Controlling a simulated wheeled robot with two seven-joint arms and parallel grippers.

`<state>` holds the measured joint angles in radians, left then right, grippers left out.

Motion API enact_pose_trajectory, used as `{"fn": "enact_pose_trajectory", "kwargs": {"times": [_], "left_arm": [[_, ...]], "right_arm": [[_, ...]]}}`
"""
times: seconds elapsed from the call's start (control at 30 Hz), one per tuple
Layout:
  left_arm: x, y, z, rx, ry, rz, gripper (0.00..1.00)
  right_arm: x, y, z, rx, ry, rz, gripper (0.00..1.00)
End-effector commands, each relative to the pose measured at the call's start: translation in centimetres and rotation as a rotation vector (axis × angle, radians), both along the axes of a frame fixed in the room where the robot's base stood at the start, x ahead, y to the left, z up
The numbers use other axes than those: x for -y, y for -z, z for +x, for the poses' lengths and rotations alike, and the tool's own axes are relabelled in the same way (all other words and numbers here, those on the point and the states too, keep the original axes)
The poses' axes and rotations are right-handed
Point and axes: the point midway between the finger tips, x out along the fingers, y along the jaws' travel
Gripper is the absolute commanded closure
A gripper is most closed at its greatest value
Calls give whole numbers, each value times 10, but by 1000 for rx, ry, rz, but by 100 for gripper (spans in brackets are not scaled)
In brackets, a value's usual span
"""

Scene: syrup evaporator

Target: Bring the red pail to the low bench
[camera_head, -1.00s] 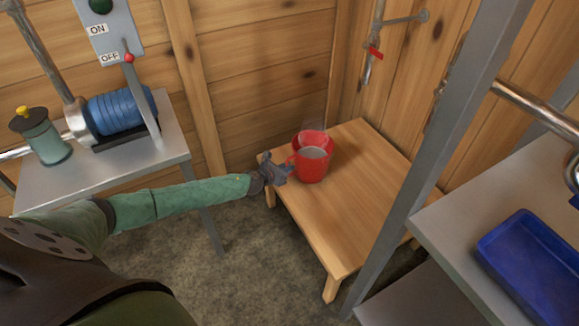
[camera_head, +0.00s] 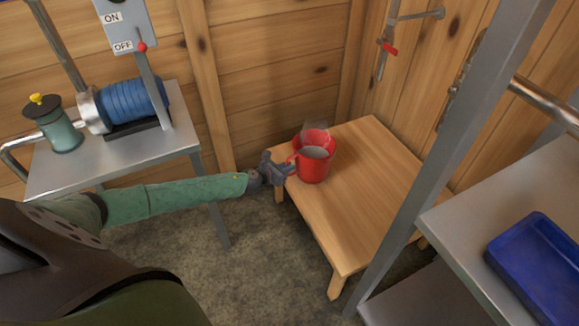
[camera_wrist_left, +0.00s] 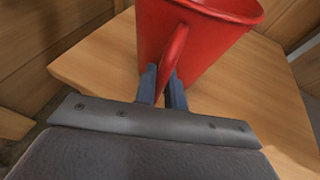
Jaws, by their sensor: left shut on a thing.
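The red pail (camera_head: 316,172) is upright at the back left part of the low wooden bench (camera_head: 365,205), with greyish contents and a faint pale haze above it. Whether its base touches the bench top cannot be told. My left gripper (camera_head: 287,168) reaches in from the left and is shut on the pail's handle. In the left wrist view, the two fingers (camera_wrist_left: 165,88) close around the red handle (camera_wrist_left: 174,58), beside the pail's wall (camera_wrist_left: 205,40). The pail's base is hidden there. My right gripper is not in view.
A metal table (camera_head: 180,133) with a blue motor (camera_head: 135,103) and a green jar (camera_head: 62,128) stands at left. A grey post (camera_head: 430,150) and a metal counter with a blue tray (camera_head: 540,265) stand at right. The bench's front part is bare.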

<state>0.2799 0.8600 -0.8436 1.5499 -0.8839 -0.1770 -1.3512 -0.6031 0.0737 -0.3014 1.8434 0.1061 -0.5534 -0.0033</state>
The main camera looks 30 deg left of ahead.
Motion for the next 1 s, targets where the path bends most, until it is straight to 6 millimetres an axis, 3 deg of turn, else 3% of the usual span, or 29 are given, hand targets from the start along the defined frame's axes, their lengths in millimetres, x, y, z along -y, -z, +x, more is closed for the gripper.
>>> {"fn": "enact_pose_trajectory", "kwargs": {"times": [0.97, 1.0], "left_arm": [[11, 0, -8, 0, 1, 0, 100], [11, 0, -8, 0, 1, 0, 87]], "right_arm": [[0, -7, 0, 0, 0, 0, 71], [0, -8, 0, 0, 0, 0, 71]]}}
